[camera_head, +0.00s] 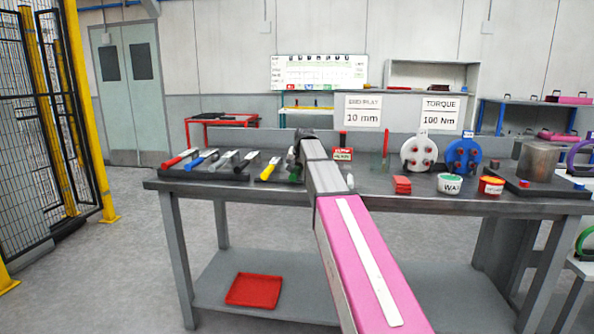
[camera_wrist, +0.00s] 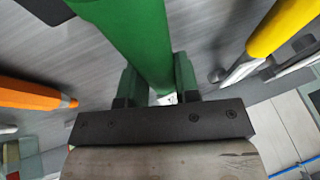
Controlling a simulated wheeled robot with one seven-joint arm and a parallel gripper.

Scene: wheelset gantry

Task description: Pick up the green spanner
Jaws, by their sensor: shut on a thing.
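The green spanner (camera_wrist: 135,40) shows in the wrist view as a thick green handle running from the top edge down between the two fingers. My gripper (camera_wrist: 158,90) is shut on this handle. In the head view my gripper (camera_head: 297,158) is over the back left part of the workbench, at the right end of the tool row. There the spanner is mostly hidden by my gripper and arm, with only a little green (camera_head: 294,173) showing. I cannot tell whether the spanner touches the bench.
A yellow-handled tool (camera_wrist: 275,28) lies to the right and an orange one (camera_wrist: 35,95) to the left in the wrist view. Red, blue and other tools (camera_head: 200,160) lie on the workbench (camera_head: 400,195). Red blocks (camera_head: 402,185), tubs and round fixtures (camera_head: 419,152) stand farther right.

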